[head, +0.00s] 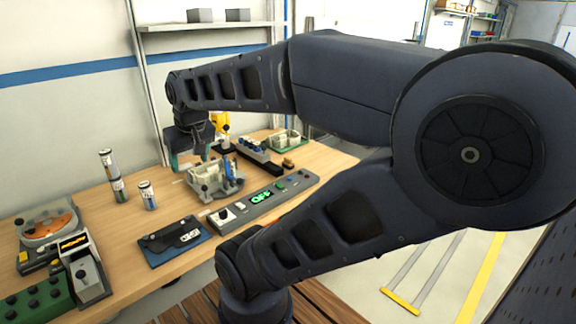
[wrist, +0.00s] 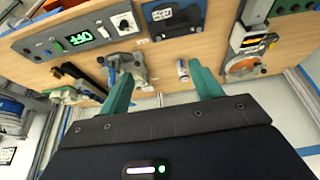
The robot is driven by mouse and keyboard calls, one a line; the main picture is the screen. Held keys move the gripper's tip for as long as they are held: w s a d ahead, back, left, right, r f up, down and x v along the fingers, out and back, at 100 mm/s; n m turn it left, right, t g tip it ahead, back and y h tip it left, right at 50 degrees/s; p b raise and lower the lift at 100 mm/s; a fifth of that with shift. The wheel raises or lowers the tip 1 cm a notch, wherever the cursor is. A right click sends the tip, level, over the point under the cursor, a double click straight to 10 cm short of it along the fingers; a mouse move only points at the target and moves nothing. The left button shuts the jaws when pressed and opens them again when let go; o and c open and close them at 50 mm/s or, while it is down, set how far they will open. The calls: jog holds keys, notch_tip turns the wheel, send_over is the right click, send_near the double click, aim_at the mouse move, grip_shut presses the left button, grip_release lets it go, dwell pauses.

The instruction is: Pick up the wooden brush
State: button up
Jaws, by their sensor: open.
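I cannot pick out the wooden brush with certainty. A small tan-brown piece (head: 288,163) at the far right end of the bench may be it, but it is too small to tell. My gripper (head: 190,158) hangs over the back of the bench, beside a grey-white fixture (head: 208,178). In the wrist view my gripper (wrist: 164,88) has its two teal fingers wide apart, with nothing between them. The fixture (wrist: 131,66) shows near the left finger.
The wooden bench (head: 88,212) carries a control box (head: 262,200) with a green display, a dark blue mat (head: 165,250), two upright cylinders (head: 112,177), an orange-disc device (head: 48,226) and a green block (head: 38,302). A wall stands behind. Bare wood shows around the cylinders.

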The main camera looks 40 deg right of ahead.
jog(key=shift+o, duration=0.5)
jog(key=shift+o, duration=1.3)
jog(key=w+d+f+n+g+h, duration=0.25)
jog(key=w+d+n, duration=0.65)
jog(key=w+d, duration=1.35)
jog(key=n+g, duration=0.2)
jog(key=n, duration=0.7)
send_near(288, 158)
jog(key=x, duration=0.2)
jog(key=shift+h, duration=0.35)
jog(key=shift+x, duration=5.05)
